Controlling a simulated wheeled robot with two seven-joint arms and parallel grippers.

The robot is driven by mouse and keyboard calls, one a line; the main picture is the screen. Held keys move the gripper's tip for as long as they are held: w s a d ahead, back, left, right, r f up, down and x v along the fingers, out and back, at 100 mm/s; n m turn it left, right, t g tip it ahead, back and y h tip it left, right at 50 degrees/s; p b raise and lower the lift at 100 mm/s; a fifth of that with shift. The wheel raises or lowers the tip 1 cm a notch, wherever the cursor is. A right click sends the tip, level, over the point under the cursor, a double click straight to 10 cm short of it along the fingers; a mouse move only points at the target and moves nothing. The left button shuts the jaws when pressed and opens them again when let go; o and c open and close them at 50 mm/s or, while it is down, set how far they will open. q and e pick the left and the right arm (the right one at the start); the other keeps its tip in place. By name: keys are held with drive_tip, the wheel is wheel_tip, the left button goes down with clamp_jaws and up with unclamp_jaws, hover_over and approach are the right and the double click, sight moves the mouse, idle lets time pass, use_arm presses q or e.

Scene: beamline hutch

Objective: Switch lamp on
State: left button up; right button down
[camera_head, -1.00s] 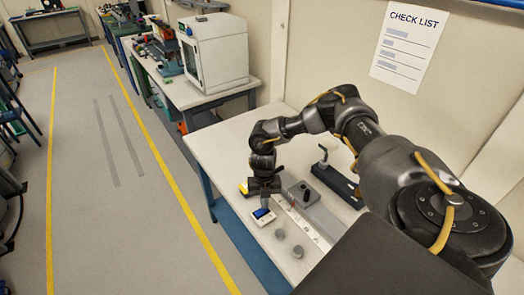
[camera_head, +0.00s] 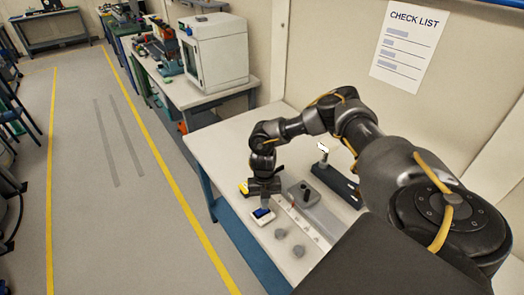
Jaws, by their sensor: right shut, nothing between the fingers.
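A small desk lamp (camera_head: 323,155) stands on the work table (camera_head: 233,142), behind my right gripper, by a long dark block. Its head shows bright white, as if lit. My right gripper (camera_head: 265,203) points down, shut and empty, at a small white box with a blue screen (camera_head: 262,216). The gripper partly hides the box's far side, and I cannot tell whether they touch. No switch can be made out for certain. My left gripper is not in view.
A grey block with a dark knob (camera_head: 303,194) and a pale rail (camera_head: 305,222) lie right of the gripper. Grey round pieces (camera_head: 280,234) lie in front. A yellow object (camera_head: 243,188) is left of the gripper. A dark long block (camera_head: 338,185) lies behind.

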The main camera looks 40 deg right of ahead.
wheel_tip(320, 180, up, 6)
drive_tip(key=p, duration=0.5)
drive_tip(key=shift+r, duration=0.15)
idle(0.4)
